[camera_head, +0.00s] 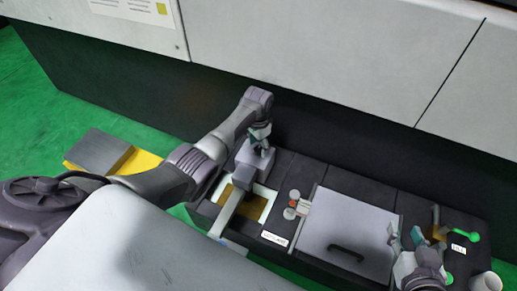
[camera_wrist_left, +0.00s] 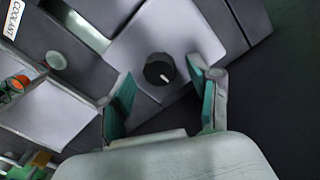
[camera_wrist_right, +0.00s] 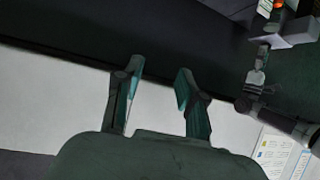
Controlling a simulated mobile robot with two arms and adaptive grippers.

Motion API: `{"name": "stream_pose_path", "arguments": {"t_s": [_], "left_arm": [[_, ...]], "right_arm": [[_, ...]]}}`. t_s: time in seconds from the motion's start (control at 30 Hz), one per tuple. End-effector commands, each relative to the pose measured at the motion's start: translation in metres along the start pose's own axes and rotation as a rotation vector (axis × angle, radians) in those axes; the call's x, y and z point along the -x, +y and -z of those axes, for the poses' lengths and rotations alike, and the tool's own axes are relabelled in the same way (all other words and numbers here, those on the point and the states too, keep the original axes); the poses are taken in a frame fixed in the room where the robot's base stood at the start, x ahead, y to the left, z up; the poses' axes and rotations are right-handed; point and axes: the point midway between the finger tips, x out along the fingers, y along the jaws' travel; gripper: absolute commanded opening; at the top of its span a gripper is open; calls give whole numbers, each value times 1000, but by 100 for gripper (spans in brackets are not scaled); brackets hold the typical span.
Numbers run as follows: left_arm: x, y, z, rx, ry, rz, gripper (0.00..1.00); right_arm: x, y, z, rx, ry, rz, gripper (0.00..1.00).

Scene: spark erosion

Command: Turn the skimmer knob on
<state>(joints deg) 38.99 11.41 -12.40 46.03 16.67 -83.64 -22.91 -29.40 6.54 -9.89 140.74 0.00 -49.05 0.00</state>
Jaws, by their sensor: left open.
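The black round skimmer knob (camera_wrist_left: 159,70), with a white pointer mark, sits on a light grey housing (camera_wrist_left: 190,38) in the left wrist view. My left gripper (camera_wrist_left: 163,98) is open, with its teal pads on either side below the knob in the picture and nothing visibly held. In the head view my left gripper (camera_head: 260,131) is over the grey housing (camera_head: 254,164); the knob is hidden there. I cannot tell whether the pads touch the knob. My right gripper (camera_head: 407,238) is open and empty at the tank's right side; its fingers also show in the right wrist view (camera_wrist_right: 156,80).
The dark tank has an opening (camera_head: 266,206) with amber liquid and a grey lid (camera_head: 345,222) with a black handle. Small round caps (camera_head: 292,205) lie left of the lid. A green-handled item (camera_head: 470,237) and a white cup (camera_head: 486,282) are at the right. A pale machine wall stands behind.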

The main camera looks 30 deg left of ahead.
Motion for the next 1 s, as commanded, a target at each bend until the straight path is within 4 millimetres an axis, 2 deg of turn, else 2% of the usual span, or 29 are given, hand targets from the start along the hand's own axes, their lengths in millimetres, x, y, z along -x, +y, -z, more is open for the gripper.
{"name": "stream_pose_path", "arguments": {"t_s": [0.2,0.53,0.57,0.9,1.0], "left_arm": [[-10,0,0,-1,-1,0,62],[-11,0,0,-1,0,0,62],[-11,0,0,-1,0,0,59],[-11,0,0,-1,0,0,2],[-10,0,0,-2,0,-1,2]], "right_arm": [[-3,-3,21,0,118,7,40],[-3,-4,25,0,137,8,40],[-3,-4,25,0,137,8,40],[-3,-4,25,0,135,8,40],[-3,-4,25,0,135,8,40]]}}
